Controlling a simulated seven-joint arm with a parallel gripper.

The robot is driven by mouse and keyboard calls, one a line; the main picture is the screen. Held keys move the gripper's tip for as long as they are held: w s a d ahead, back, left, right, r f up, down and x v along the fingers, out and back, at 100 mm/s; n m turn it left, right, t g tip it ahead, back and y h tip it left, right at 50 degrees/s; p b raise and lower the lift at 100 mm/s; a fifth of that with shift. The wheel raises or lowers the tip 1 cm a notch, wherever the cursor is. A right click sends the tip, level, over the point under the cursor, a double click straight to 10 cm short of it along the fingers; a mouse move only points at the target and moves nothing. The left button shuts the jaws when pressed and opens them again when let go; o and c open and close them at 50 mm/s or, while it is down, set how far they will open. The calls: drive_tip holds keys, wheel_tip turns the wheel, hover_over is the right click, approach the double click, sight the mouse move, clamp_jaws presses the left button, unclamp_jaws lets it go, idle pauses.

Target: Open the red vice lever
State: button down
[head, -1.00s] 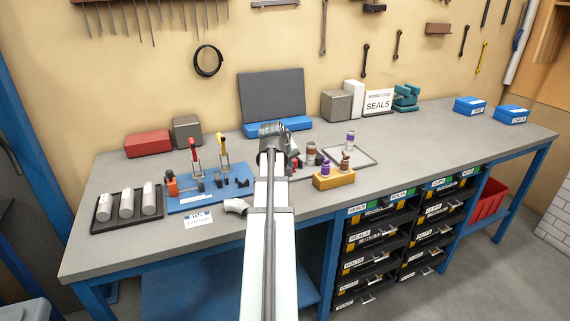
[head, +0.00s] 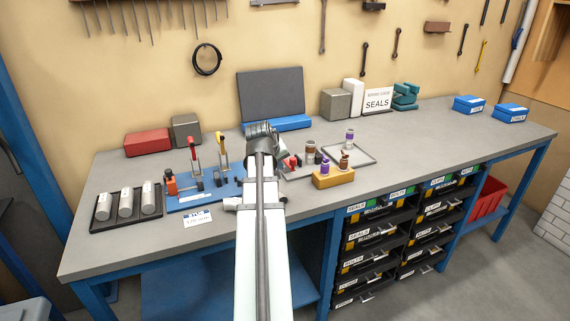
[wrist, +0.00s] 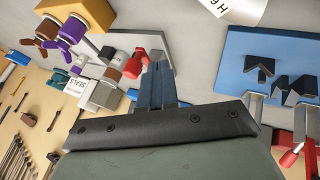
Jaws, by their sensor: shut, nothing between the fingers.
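A red upright lever (head: 193,146) stands on a clamp on the blue board (head: 185,206) at the left of the bench. A red handle also shows at the lower right of the wrist view (wrist: 290,158), beside the blue board. Another small red part (wrist: 135,66) shows near my fingertips, by a grey plate; it appears right of my arm in the head view (head: 291,161). I cannot tell which red part is the vice lever. My gripper (wrist: 160,68) is shut and empty. Its fingers are hidden behind my arm in the head view.
A yellow-tipped lever (head: 221,143) stands beside the red one. A tan block (head: 333,178) with purple and brown pieces is right of my arm. A black tray (head: 98,213) holds grey cylinders. The bench front edge at the left is clear.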

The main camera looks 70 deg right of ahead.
drive_tip(key=s+v, duration=0.1)
drive_tip(key=v, duration=0.7)
drive_tip(key=shift+a+r, duration=0.2)
drive_tip(key=shift+r, duration=0.1)
